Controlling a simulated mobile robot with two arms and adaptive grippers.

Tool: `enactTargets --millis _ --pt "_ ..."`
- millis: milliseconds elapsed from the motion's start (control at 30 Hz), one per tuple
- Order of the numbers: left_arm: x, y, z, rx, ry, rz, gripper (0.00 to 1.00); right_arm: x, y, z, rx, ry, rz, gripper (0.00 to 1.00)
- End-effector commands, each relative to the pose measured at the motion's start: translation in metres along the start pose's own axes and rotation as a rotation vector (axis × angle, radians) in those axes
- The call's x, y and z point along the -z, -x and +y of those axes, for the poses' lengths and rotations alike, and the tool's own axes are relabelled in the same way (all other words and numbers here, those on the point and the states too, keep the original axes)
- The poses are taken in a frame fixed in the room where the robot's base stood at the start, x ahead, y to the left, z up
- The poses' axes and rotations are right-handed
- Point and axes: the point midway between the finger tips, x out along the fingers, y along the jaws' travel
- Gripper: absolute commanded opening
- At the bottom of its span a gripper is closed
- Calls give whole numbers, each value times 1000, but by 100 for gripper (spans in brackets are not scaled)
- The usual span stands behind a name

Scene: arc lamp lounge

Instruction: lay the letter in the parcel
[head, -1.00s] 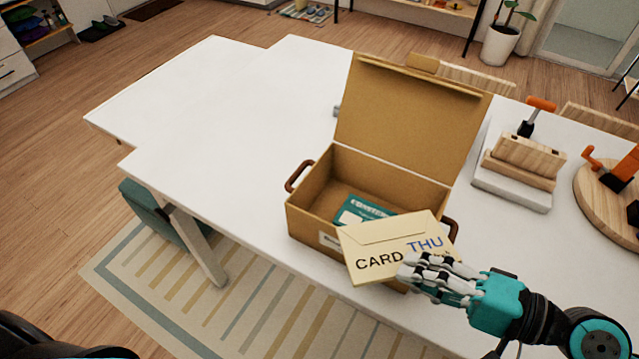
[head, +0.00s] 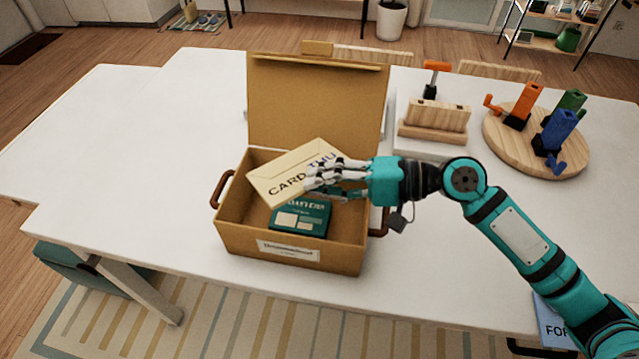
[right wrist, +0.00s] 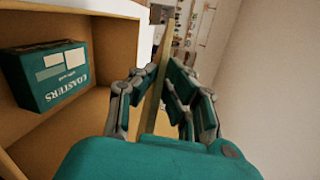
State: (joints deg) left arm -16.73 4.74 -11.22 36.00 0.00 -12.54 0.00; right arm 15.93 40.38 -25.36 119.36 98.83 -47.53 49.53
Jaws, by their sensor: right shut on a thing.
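The letter (head: 283,174), a cream envelope marked CARD and THU, is tilted over the open parcel (head: 235,241). The parcel is a brown box with its lid raised at the back and a handle on each side. My right gripper (head: 318,180) is shut on the letter's right end, above the box's right part. In the right wrist view the letter shows edge-on (right wrist: 155,85) between the fingers. A teal coasters box (head: 300,218) lies inside the parcel; it also shows in the right wrist view (right wrist: 45,75). My left gripper is not in view.
The white table (head: 120,180) is clear to the left of the parcel. Behind on the right stand a wooden block with an orange-handled tool (head: 436,115) and a round wooden board (head: 500,135) with orange, green and blue clamp-like things.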

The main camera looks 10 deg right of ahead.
Motion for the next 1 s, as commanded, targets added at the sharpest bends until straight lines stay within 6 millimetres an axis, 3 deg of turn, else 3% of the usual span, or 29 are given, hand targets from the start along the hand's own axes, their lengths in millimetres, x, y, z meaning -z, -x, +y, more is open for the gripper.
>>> enactTargets --millis 167,433,1000 --pt "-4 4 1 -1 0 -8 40 12 -6 0 0 -2 -2 0" --pt "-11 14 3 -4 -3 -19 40 17 -12 31 0 -4 0 0" --pt "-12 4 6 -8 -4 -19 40 19 -14 43 0 0 0 0"
